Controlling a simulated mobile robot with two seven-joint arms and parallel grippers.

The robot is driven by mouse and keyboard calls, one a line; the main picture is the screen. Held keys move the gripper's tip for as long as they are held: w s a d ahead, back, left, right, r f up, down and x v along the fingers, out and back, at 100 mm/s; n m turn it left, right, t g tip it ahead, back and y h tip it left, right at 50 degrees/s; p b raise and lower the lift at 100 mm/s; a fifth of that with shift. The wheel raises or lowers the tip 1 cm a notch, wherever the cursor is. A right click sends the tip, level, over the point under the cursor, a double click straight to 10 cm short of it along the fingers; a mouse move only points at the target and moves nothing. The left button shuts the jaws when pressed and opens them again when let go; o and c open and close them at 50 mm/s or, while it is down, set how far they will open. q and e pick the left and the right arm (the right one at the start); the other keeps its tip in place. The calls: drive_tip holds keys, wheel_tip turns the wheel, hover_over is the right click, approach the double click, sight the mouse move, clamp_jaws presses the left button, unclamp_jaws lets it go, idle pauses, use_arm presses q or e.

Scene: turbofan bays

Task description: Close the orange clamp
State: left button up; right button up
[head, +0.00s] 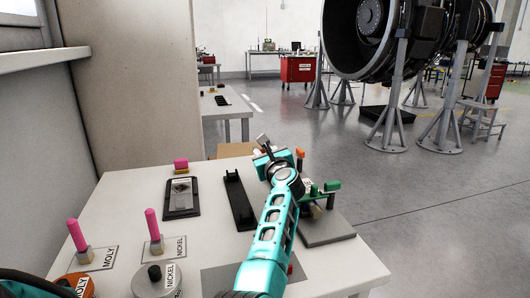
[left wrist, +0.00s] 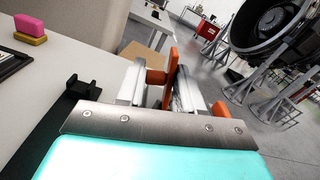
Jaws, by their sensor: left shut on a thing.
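The orange clamp (left wrist: 171,66) shows in the left wrist view as an orange upright piece with a short orange part between my fingers. Another orange part (left wrist: 220,110) shows just right of the fingers. My left gripper (left wrist: 158,88) is shut on the orange clamp. In the head view my left gripper (head: 268,150) is over the far right part of the table, and its arm hides most of the clamp. Only a small orange tip (head: 300,153) shows there. Whether the clamp is open or closed cannot be told. My right gripper is not in view.
A green clamp (head: 325,188) stands just right of my arm, by a grey plate (head: 327,231). A black rail (head: 238,200) lies left of it. Pink-handled tools (head: 153,225), a framed dark panel (head: 181,198) and a pink-yellow block (head: 181,164) occupy the left of the white table (head: 125,190).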

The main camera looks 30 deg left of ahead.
use_arm(q)
drive_tip(key=shift+d+m, duration=0.1)
drive_tip(key=shift+m, duration=0.3)
clamp_jaws()
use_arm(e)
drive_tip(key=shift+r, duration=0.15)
use_arm(q)
drive_tip(key=m, duration=0.1)
drive_tip(key=w+d+m+p, duration=0.1)
drive_tip(key=m, duration=0.2)
drive_tip(key=shift+w+d+r, duration=0.15)
drive_tip(key=shift+w+r, duration=0.05)
drive_tip(key=shift+w, duration=0.1)
drive_tip(key=shift+w+d+m+p, duration=0.3)
drive_tip(key=shift+w+m+p, duration=0.05)
drive_tip(key=shift+m, duration=0.75)
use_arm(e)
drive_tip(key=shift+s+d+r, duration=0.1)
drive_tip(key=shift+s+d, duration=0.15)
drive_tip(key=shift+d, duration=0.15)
use_arm(q)
drive_tip(key=shift+f, duration=0.1)
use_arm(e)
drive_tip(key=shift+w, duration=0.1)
use_arm(q)
drive_tip(key=o, duration=1)
unclamp_jaws()
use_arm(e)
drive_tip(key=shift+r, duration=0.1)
